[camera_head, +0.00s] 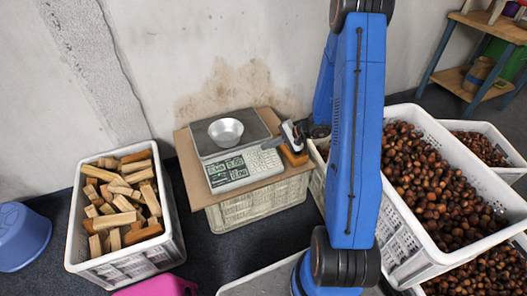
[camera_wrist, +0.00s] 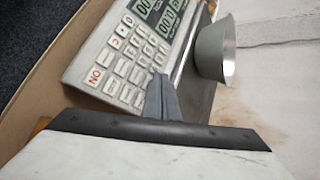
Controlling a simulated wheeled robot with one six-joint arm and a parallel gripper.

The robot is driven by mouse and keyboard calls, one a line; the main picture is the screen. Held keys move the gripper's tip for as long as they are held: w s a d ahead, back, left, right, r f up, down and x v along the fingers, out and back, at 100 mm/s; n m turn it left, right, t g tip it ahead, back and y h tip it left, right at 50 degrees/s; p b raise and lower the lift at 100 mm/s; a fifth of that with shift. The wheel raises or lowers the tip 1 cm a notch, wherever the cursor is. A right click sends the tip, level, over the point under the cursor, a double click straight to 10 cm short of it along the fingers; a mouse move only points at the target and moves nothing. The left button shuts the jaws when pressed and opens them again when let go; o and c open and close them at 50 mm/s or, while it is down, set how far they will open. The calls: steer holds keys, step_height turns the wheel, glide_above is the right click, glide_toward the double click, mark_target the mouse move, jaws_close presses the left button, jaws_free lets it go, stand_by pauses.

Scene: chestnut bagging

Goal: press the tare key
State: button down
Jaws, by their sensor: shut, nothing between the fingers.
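The scale (camera_head: 232,167) stands on a cardboard sheet over a white crate, its two displays lit. I cannot tell which key is tare. A metal bowl (camera_head: 226,131) sits on the weighing plate; it also shows in the wrist view (camera_wrist: 213,50). My gripper (camera_head: 283,141) is shut and empty at the keypad's right end. In the wrist view its fingertips (camera_wrist: 160,82) overlap the keypad's edge; contact cannot be told.
An orange-brown block (camera_head: 294,155) lies on the cardboard (camera_head: 200,192) right of the scale. A crate of wood pieces (camera_head: 75,239) stands left, crates of chestnuts (camera_head: 440,258) right. The wall is behind.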

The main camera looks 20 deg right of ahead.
steer(key=shift+f, duration=0.15)
steer(key=shift+w+f, duration=0.15)
steer(key=shift+f, duration=0.1)
steer(key=shift+w+f, duration=0.1)
steer(key=shift+f, duration=0.2)
stand_by(1.1)
steer(key=shift+r, duration=0.15)
stand_by(0.3)
steer(key=shift+s+r, duration=0.25)
steer(key=shift+r, duration=0.3)
steer(key=shift+s+r, duration=0.25)
steer(key=shift+r, duration=0.55)
steer(key=shift+s+r, duration=0.3)
steer(key=shift+r, duration=0.5)
steer(key=shift+s+r, duration=0.25)
steer(key=shift+r, duration=0.55)
